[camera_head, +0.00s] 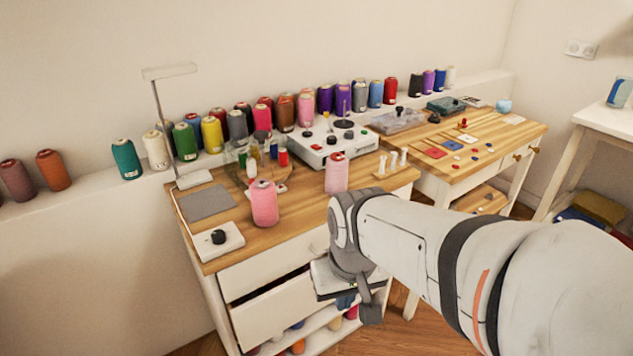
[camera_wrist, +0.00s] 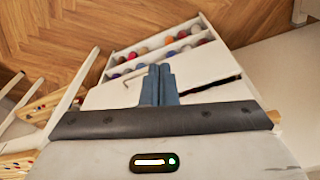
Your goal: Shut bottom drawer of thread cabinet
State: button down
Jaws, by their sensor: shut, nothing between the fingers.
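The thread cabinet (camera_head: 210,262) is white with a wooden top and stands at centre left in the head view. Its bottom drawer (camera_head: 272,314) has a plain white front, with a dark gap above it, so it stands partly open. The drawer front also shows in the wrist view (camera_wrist: 205,68), with a dark slit along its near edge. My gripper (camera_head: 346,301) is at the right part of the drawer front. In the wrist view its blue-grey fingers (camera_wrist: 160,72) are shut together and empty, with their tips over the drawer front. Whether they touch it I cannot tell.
An open shelf with several spools (camera_wrist: 160,52) lies below the drawer. A pink spool (camera_head: 264,204), a lamp (camera_head: 163,120) and a grey-white machine (camera_head: 335,142) stand on the cabinet top. A second wooden-topped table (camera_head: 500,140) is at right. Wooden floor (camera_wrist: 60,40) is clear in front.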

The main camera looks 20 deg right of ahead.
jog(key=w+d+f+m+t+y+b, duration=0.2)
jog(key=w+d+f+m+y+b, duration=0.2)
jog(key=w+f+m+y, duration=0.95)
jog(key=d+f+m+t+h+b, duration=0.1)
jog(key=d+f+m+t+h, duration=0.3)
jog(key=d+m+t, duration=0.45)
jog(key=d+f+m+t+h+b, duration=0.1)
jog(key=d+f+m+t+h, duration=0.35)
jog(key=d+m, duration=0.75)
jog(key=w+a+n+b, duration=0.1)
jog(key=w+a+b, duration=0.1)
jog(key=w, duration=1.1)
jog(key=shift+w+a+r+n+y, duration=0.25)
jog(key=shift+w+r+n+y, duration=0.05)
jog(key=shift+w+n+y, duration=0.1)
jog(key=shift+d, duration=0.1)
